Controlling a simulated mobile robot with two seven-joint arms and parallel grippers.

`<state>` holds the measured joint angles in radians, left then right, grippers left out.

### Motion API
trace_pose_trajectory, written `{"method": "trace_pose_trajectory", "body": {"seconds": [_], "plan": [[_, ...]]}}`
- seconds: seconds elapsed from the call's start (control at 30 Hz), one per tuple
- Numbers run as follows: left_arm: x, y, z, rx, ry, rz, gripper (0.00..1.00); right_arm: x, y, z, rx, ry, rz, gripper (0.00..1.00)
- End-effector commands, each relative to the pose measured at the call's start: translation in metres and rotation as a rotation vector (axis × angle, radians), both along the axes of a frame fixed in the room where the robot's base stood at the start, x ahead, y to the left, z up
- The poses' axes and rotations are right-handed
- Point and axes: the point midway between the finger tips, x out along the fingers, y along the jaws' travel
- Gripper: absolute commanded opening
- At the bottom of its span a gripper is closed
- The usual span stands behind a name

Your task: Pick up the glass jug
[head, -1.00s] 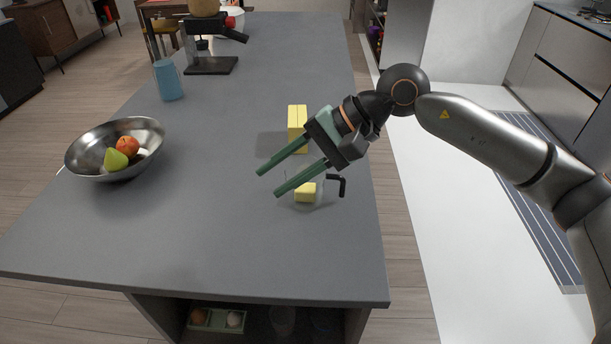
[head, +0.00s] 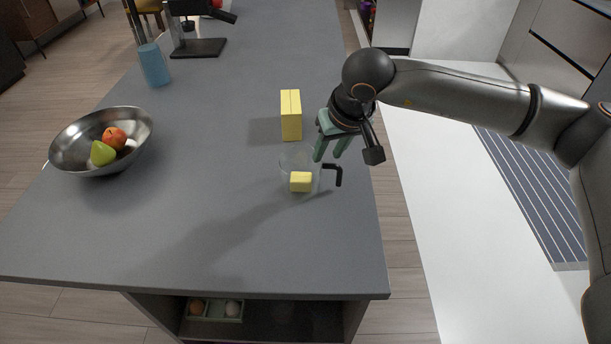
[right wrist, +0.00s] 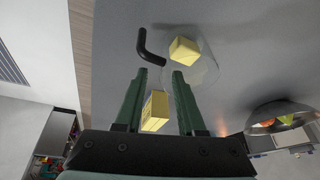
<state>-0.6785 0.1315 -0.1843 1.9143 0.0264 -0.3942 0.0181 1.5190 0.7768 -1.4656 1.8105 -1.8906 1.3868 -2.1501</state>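The glass jug (head: 296,160) stands on the grey counter, clear and hard to make out, with a black handle on its right side. In the right wrist view the jug (right wrist: 205,68) is a faint round outline past the fingertips, its handle at the upper left. A small yellow block (head: 300,182) shows at the jug; I cannot tell whether it is inside or seen through the glass. My right gripper (head: 328,157) points down at the jug's handle side, its green fingers apart and empty; it also shows in the right wrist view (right wrist: 160,76). My left gripper is not in view.
A tall yellow box (head: 291,115) stands just behind the jug. A metal bowl (head: 68,150) with fruit and a blue cup (head: 154,65) are on the left. A black-based machine (head: 198,47) is at the back. The counter's front is clear.

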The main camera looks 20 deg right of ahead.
Motion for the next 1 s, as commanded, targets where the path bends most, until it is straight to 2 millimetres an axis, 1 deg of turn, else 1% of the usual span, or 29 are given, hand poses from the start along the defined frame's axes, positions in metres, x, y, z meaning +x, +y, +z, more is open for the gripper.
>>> {"method": "trace_pose_trajectory", "body": {"seconds": [0.2, 0.33, 0.43, 0.63, 0.9, 0.97, 1.0], "plan": [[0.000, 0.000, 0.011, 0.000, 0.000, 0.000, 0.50, 0.016, 0.006, -0.024, 0.001, 0.004, 0.000, 0.39], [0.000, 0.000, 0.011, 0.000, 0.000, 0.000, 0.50, 0.022, 0.006, -0.040, 0.001, 0.003, -0.002, 0.39], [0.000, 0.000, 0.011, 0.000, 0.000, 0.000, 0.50, 0.024, 0.007, -0.044, 0.002, 0.001, 0.000, 0.39], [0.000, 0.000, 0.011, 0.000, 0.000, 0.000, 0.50, 0.024, 0.006, -0.044, 0.002, 0.000, 0.000, 0.39], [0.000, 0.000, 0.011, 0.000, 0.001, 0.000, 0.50, 0.024, 0.006, -0.044, 0.003, 0.001, -0.001, 0.08], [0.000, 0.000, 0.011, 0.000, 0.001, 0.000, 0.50, 0.024, 0.006, -0.044, 0.002, 0.001, -0.001, 0.01], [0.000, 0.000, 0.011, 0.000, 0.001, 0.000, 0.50, 0.024, 0.006, -0.044, 0.002, 0.000, -0.001, 0.00]]}}
